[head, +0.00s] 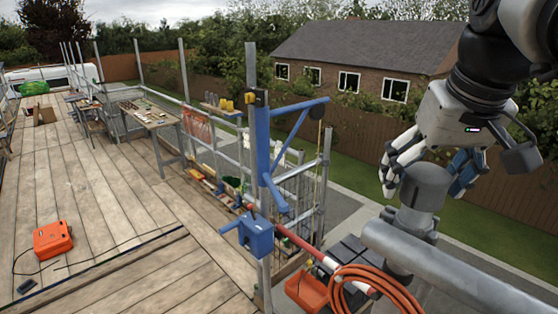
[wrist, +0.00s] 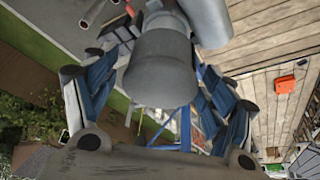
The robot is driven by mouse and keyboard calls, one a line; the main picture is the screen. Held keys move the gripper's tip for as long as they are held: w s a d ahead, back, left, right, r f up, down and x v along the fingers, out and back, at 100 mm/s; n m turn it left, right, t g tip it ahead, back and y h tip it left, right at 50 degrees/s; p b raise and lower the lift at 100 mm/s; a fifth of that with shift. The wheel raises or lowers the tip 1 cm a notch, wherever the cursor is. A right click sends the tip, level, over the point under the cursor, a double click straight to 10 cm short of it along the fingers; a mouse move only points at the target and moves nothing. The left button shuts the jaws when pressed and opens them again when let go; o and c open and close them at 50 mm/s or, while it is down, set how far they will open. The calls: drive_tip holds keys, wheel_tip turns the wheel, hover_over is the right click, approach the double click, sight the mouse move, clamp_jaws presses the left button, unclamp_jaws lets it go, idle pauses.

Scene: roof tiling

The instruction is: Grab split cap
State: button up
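A grey rounded cap-like cylinder (head: 426,187) stands on a narrower grey stem at the right of the head view. Gaps show between fingers and cylinder. The far side of the cylinder is hidden.
A thick grey pipe (head: 460,268) runs beside the stem. A coiled orange hose (head: 375,285), a blue bracket (head: 256,235) and scaffold poles stand to the left. An orange case (head: 53,238) lies on the plank deck (head: 100,195). A workbench (head: 150,118) stands further back.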

drive_tip(key=c, duration=1)
drive_tip(key=shift+r, duration=0.15)
